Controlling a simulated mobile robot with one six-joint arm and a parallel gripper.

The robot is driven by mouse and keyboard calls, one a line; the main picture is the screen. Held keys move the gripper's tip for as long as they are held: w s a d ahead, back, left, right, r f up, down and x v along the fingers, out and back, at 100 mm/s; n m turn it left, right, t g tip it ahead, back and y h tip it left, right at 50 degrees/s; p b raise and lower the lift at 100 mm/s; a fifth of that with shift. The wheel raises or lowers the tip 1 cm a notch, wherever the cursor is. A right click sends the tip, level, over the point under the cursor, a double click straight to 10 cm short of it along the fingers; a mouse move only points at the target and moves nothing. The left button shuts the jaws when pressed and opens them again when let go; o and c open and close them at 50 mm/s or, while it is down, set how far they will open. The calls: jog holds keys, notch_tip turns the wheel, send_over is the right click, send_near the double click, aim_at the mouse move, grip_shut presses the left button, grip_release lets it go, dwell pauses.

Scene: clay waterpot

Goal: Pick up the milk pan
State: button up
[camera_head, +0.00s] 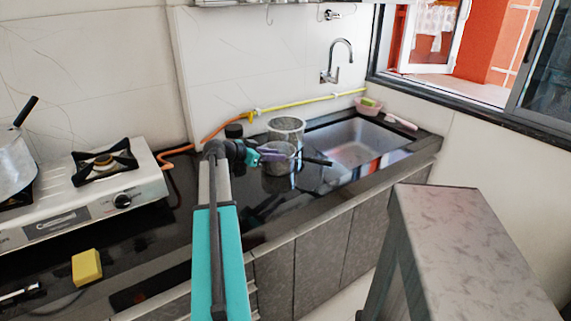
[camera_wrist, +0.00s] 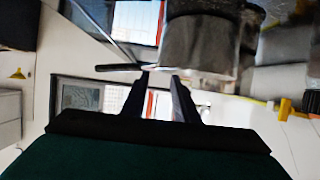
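A small steel pan (camera_head: 281,165) with a dark handle (camera_head: 317,161) pointing right is on the black counter, in front of a taller steel container (camera_head: 286,125). It looks like the milk pan. My gripper (camera_head: 272,154) is at the pan's left upper side, partly overlapping it. In the wrist view the two dark fingers of my gripper (camera_wrist: 162,76) are apart with no object visible between them. A grey metal vessel (camera_wrist: 195,48) is just beyond the fingertips, and a dark handle (camera_wrist: 120,67) extends left from near them. I cannot tell whether the fingers touch it.
A gas stove (camera_head: 88,190) with another steel pot (camera_head: 14,165) stands at left. A yellow sponge (camera_head: 87,267) lies on the front counter. A sink (camera_head: 355,143) is to the right, with a pink bowl (camera_head: 368,107) behind it. A grey slab-topped stand (camera_head: 465,245) is at front right.

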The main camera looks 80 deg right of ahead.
jog(key=shift+a+p+x, duration=0.2)
jog(key=shift+p+x, duration=0.4)
jog(key=shift+x, duration=2.05)
jog(key=shift+s+f, duration=0.1)
jog(key=shift+f, duration=0.05)
jog(key=shift+c, duration=0.3)
jog(key=shift+a, duration=0.1)
grip_shut()
